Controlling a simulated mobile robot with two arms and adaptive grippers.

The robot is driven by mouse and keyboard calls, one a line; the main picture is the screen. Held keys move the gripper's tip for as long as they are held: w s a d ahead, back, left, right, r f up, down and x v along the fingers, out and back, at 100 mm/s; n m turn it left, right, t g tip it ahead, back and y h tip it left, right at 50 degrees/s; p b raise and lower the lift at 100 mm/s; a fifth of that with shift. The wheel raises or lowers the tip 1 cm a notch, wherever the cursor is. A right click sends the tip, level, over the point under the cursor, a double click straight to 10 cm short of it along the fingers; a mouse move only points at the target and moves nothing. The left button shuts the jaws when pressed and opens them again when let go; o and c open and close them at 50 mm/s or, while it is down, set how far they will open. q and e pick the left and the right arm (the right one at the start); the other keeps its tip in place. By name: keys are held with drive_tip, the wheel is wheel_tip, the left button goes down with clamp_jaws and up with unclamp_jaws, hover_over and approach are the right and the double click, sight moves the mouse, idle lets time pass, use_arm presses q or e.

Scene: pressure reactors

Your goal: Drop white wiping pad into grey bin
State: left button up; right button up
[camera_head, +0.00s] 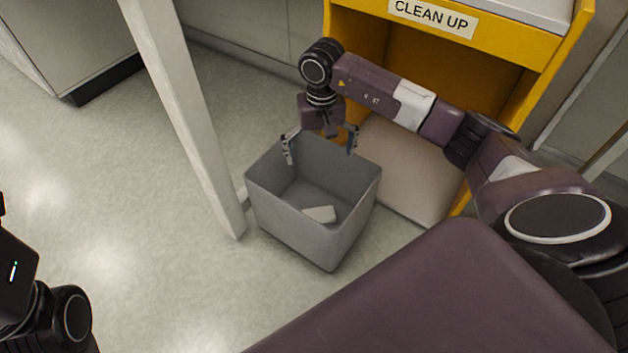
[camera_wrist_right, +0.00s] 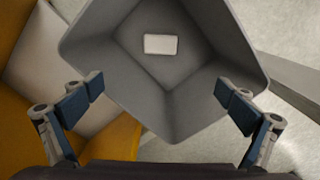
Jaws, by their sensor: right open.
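The white wiping pad (camera_head: 320,214) lies inside the grey bin (camera_head: 290,218), on its floor. In the right wrist view the pad (camera_wrist_right: 160,44) shows as a small pale rectangle within the bin (camera_wrist_right: 205,115). My right gripper (camera_head: 320,146) is open and empty above the bin's far rim. Its two fingers (camera_wrist_right: 158,98) are spread wide in the right wrist view, and the pad lies well below them, apart from them. The left arm shows only in part at the left edge of the head view; its fingers are not visible.
A yellow cart (camera_head: 510,50) labelled CLEAN UP stands behind the bin, with a beige block (camera_head: 405,175) at its base. A pale post (camera_head: 183,105) rises close to the bin's left side. The floor (camera_head: 130,200) left of the post is clear.

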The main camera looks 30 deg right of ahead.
wheel_tip(320, 180, up, 8)
drive_tip(key=shift+r, duration=0.15)
idle(0.4)
